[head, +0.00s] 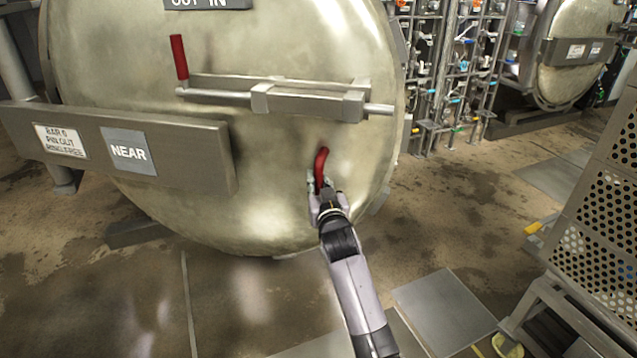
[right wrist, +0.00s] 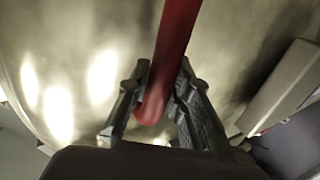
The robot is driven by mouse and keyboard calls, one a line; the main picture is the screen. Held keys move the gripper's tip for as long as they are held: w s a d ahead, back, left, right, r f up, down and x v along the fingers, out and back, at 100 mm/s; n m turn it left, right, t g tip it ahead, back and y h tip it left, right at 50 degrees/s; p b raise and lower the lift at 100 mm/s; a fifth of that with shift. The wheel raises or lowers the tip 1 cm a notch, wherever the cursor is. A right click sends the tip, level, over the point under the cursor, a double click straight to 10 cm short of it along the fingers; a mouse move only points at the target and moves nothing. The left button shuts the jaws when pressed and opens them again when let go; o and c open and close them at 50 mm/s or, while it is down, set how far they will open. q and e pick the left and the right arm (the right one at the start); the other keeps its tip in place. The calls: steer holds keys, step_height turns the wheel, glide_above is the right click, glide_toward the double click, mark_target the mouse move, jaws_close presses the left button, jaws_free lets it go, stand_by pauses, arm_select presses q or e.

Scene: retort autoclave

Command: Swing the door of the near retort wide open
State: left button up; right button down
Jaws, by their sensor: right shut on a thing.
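The near retort's door (head: 270,215) is a large round metal disc filling the upper left of the head view; it looks closed or nearly so, I cannot tell which. A grey bar on its left bears a "NEAR" label (head: 128,151). A bolt (head: 310,102) with a red lever (head: 179,57) lies across the door. My right gripper (head: 318,184) is at the door's lower right, shut on a red handle (head: 321,165). In the right wrist view the red handle (right wrist: 176,50) passes between the fingers (right wrist: 158,112). My left gripper is not in view.
A perforated metal crate (head: 605,170) on a stand is at the right. Pipes and valves (head: 455,70) stand behind the door's right side. Another retort door (head: 575,55) is at the far right. Wet floor (head: 460,215) between door and crate is mostly open.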

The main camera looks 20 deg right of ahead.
steer(key=shift+r, duration=0.2)
steer(key=c, duration=1.4)
jaws_free()
steer(key=shift+f, duration=0.15)
steer(key=shift+c, duration=0.2)
steer(key=v, duration=1.2)
